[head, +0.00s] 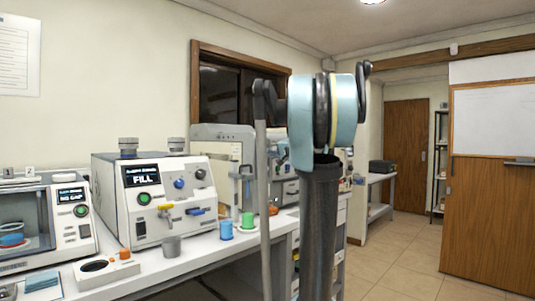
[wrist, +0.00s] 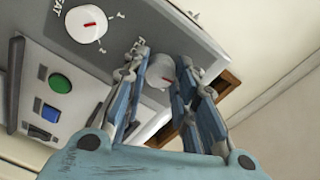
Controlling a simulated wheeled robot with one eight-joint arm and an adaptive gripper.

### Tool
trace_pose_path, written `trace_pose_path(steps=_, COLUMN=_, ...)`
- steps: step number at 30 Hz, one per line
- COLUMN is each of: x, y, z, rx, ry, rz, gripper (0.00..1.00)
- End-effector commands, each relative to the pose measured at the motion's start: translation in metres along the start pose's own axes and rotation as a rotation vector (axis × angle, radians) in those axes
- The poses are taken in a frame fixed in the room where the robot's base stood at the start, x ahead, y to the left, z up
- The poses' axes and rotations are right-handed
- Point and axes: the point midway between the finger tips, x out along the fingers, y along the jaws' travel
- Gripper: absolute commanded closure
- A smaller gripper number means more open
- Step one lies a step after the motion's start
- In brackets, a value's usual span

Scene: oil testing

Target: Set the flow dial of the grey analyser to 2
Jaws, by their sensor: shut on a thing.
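In the wrist view, the grey analyser's panel (wrist: 190,38) runs across the top, tilted. The flow dial (wrist: 158,72) is a round pale knob with a short red mark, beside a partly covered label beginning "FL". My gripper (wrist: 162,66) is shut on this dial, one blue-grey finger on each side. The numbers around the dial are hidden, so its setting cannot be read. A second white dial (wrist: 86,24) with a red mark and printed numbers is beside it; its label ends in "EAT". In the head view my arm hides the gripper and dial.
In the head view, a machine reading "FILL" (head: 142,180) and one reading "NO CAP" (head: 71,197) stand on the bench. Floor at right is clear.

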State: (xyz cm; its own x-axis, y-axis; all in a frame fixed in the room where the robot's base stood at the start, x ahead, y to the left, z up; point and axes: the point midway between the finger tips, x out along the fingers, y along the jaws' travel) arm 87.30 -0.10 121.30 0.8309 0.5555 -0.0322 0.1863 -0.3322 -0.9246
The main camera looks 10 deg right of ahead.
Motion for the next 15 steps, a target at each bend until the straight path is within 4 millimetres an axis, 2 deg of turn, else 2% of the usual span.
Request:
trace_pose_path(steps=6, x=-0.0005, y=0.0018, z=-0.002, rx=0.113, ry=-0.001, rz=0.006, gripper=0.98)
trace_pose_path(steps=15, x=-0.0006, y=0.0021, z=-0.0021, rx=0.184, ry=-0.003, rz=0.008, gripper=0.98)
